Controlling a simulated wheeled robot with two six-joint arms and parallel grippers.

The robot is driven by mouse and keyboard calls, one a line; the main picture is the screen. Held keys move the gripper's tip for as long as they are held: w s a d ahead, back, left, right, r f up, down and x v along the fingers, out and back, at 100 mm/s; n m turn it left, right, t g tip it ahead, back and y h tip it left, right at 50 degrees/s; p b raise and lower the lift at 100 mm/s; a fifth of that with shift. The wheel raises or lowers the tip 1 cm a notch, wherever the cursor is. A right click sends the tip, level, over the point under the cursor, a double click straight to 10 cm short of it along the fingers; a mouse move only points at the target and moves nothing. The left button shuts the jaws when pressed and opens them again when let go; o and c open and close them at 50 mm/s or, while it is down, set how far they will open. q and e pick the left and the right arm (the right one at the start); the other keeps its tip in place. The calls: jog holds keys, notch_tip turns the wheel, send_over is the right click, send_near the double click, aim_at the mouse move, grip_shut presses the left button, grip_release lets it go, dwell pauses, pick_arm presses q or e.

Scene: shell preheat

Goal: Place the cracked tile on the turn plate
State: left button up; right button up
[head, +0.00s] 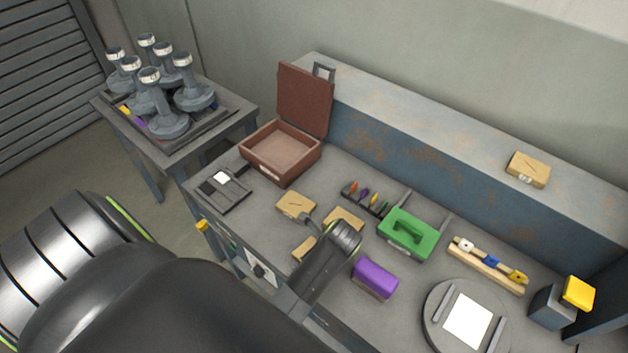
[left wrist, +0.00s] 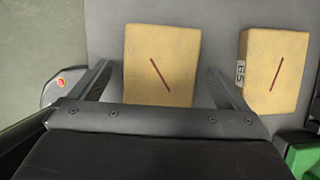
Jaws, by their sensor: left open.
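Three tan tiles lie on the bench in the head view: a left one with a dark line (head: 294,205), a middle one (head: 343,219) and a front one (head: 304,249), the last two partly hidden by my arm. In the left wrist view, one tile with a dark diagonal crack-like line (left wrist: 162,65) sits between the fingers of my open left gripper (left wrist: 158,80). Another lined tile with a label (left wrist: 275,72) is to its right. My left gripper (head: 318,245) is over this group. The round turn plate (head: 436,318) carries a white square. My right gripper is not in view.
Another lined tile (head: 528,168) lies on the back ledge. A green case (head: 407,232), a purple block (head: 375,279), a wooden rack (head: 486,265) and an open brown box (head: 281,153) stand on the bench. A side table (head: 232,115) holds several grey pieces.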

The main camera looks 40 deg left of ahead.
pick_arm(q)
jog(key=shift+f+p, duration=0.2)
jog(key=shift+p, duration=0.1)
jog(key=shift+c, duration=0.4)
jog(key=c, duration=1.3)
